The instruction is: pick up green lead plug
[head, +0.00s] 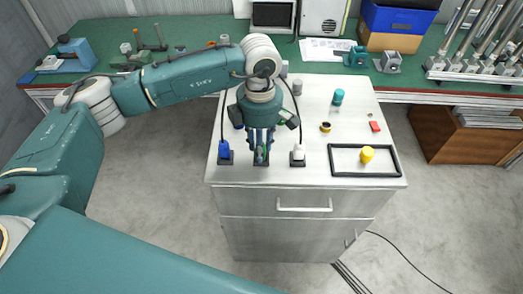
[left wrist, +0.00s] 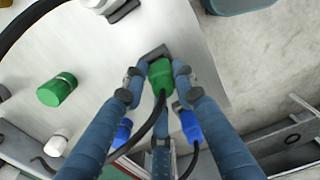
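The green lead plug (head: 261,154) stands upright in a small black base near the front edge of the white cabinet top (head: 310,180). In the left wrist view the same green plug (left wrist: 161,74) shows between the fingertips, with a black cable running from it. My left gripper (head: 261,150) points straight down over it, its fingers around the plug. The fingertips are close to its sides with narrow gaps, so the gripper looks open. The fingers hide part of the plug in the head view. My right gripper is not in view.
A blue plug (head: 224,152) stands to the left and a white plug (head: 298,155) to the right, both close by with cables. A black frame (head: 348,175) with a yellow knob (head: 367,154) lies right. A teal cylinder (head: 338,97) and red block (head: 375,127) are farther back.

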